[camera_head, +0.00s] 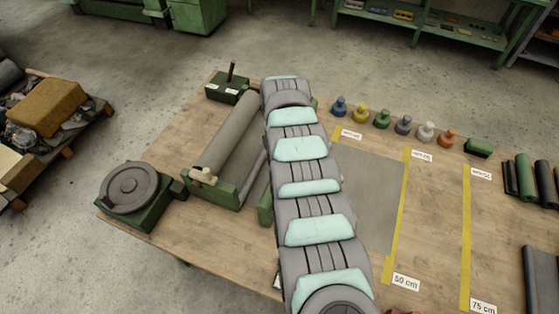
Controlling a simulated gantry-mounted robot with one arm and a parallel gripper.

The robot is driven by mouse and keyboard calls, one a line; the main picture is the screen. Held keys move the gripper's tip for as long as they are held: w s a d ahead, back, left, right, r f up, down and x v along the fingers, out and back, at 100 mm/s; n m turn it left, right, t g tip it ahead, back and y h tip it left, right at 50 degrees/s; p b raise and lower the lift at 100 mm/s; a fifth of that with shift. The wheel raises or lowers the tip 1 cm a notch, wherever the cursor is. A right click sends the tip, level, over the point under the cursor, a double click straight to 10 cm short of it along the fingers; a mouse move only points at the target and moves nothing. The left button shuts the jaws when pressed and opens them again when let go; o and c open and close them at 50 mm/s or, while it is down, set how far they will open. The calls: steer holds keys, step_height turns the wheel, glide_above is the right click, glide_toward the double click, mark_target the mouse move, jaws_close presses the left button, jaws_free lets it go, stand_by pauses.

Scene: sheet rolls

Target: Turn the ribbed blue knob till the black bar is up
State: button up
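A small blue knob (339,106) stands at the left end of a row of coloured knob-shaped pieces along the table's back edge. It is too small to tell whether it is ribbed. A dark upright bar (231,72) stands on a green block (225,90) at the table's back left. I cannot tell whether it is the task's black bar or whether the blue knob is linked to it. My arm runs from the bottom of the picture to the table's back edge, left of the blue knob. My gripper does not show.
A grey roller (226,134) in a green frame lies left of my arm, with a round grey disc (130,187) on a green base at the front left. A grey sheet (366,198) and yellow measuring strips (465,240) lie right of it.

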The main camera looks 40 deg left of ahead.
steer(key=shift+w+f, duration=0.1)
stand_by(0.4)
steer(key=o, duration=1.4)
steer(key=shift+c, duration=0.2)
step_height(320, 180, up, 11)
